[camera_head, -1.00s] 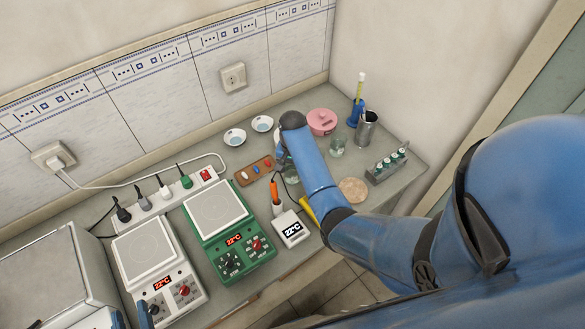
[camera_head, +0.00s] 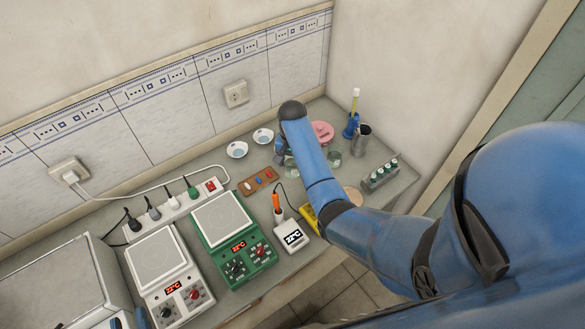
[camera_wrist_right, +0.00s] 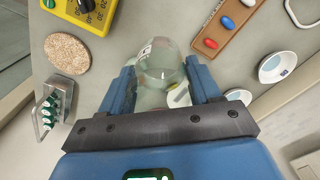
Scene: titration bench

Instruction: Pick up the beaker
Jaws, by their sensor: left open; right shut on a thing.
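The beaker (camera_wrist_right: 160,62) is clear glass. In the right wrist view it sits between the two blue fingers of my right gripper (camera_wrist_right: 160,88), which is shut on it. In the head view my right forearm covers most of the right gripper (camera_head: 283,155), and only a bit of the beaker (camera_head: 290,161) shows beside it. The beaker appears held above the bench. My left gripper (camera_head: 130,322) is open at the bottom left edge of the head view; only its fingertips show.
A brown tray (camera_head: 258,180) with coloured capsules and two white dishes (camera_head: 237,150) lie close by. Another glass vessel (camera_head: 334,159), a pink pot (camera_head: 322,132), a metal cup (camera_head: 361,137) and a vial rack (camera_head: 382,175) stand to the right. Hotplates (camera_head: 222,219) stand at the left.

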